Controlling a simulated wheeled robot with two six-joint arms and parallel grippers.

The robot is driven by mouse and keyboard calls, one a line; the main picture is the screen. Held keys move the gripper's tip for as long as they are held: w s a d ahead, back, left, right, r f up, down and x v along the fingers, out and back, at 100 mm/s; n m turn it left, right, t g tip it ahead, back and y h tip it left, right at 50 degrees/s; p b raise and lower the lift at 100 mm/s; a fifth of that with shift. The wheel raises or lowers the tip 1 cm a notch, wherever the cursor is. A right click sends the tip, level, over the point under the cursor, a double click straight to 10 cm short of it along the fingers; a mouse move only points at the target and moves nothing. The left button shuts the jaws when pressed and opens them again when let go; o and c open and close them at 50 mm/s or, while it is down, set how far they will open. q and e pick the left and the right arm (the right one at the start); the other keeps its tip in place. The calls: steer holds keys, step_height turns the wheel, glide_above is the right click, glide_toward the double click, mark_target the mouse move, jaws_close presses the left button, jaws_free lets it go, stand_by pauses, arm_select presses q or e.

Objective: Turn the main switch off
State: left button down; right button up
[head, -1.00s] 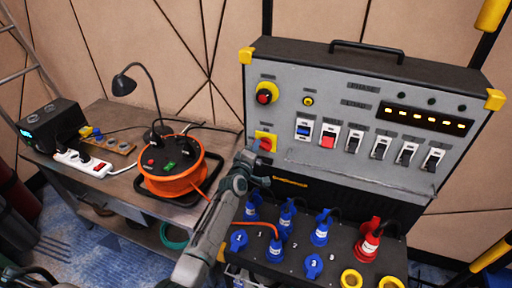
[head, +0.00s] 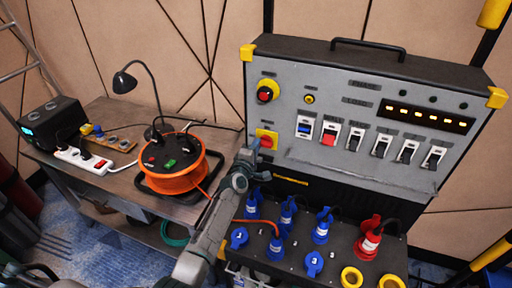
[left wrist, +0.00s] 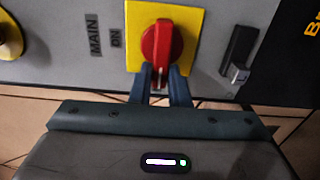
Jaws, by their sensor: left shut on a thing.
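The main switch (head: 267,135) is a red knob on a yellow plate, on the left side of the grey panel. In the left wrist view the red knob (left wrist: 163,42) stands along the picture's vertical, on its yellow plate (left wrist: 187,20), beside the labels MAIN and ON. My left gripper (head: 256,149) reaches the switch from below left in the head view. My right gripper is not in view.
Another red knob on yellow (head: 267,90) sits above the main switch. A row of rocker switches (head: 355,139) is to the right. Blue plugs (head: 275,247) and a red plug (head: 370,240) stand below. An orange cable reel (head: 172,178) is on the bench at left.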

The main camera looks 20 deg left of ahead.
arm_select(q)
steer(key=c, duration=1.4)
jaws_free()
steer(key=s+p, duration=0.1)
steer(key=s, duration=0.4)
steer(key=s+p, duration=0.1)
steer(key=s, duration=0.4)
steer(key=shift+s+a+p, duration=0.2)
steer(key=shift+s+p, duration=0.15)
steer(key=shift+s, duration=0.05)
steer(key=shift+f, duration=0.1)
